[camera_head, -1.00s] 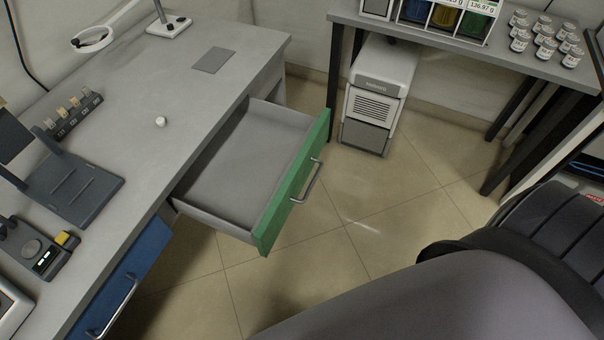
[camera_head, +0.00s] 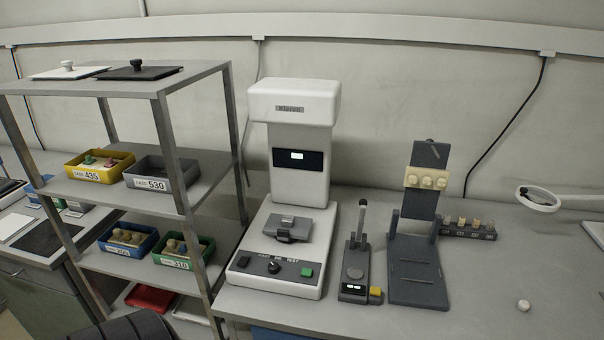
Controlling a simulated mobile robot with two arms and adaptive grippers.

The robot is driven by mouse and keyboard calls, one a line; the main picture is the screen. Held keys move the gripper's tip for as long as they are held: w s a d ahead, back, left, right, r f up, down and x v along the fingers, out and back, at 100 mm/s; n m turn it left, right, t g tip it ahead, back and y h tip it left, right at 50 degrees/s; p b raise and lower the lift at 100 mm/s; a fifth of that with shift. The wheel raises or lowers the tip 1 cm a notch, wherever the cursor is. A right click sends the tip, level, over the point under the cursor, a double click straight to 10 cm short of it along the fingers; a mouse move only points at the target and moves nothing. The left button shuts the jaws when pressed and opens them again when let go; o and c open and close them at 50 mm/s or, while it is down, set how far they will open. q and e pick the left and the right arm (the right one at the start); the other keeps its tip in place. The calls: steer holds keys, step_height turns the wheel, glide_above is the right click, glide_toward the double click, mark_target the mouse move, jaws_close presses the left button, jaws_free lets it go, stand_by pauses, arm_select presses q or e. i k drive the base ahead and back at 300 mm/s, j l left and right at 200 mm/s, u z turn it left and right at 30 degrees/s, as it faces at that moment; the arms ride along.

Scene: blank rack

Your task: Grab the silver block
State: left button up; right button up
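I cannot pick out a clear silver block. A grey block-like piece (camera_head: 289,229) sits on the base of the white test machine (camera_head: 291,140), but I cannot tell whether it is a loose block or part of the machine. A small whitish round piece (camera_head: 523,305) lies on the grey bench at the right. Neither of my grippers is in view.
A grey shelf rack (camera_head: 160,85) at the left holds a yellow bin (camera_head: 99,178), a grey bin (camera_head: 161,186), a blue bin (camera_head: 127,253) and a green bin (camera_head: 181,264). A small device (camera_head: 354,285) and a dark stand (camera_head: 416,282) are on the bench (camera_head: 470,290).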

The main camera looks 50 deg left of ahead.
mark_target(288, 221)
steer(key=u, duration=1.55)
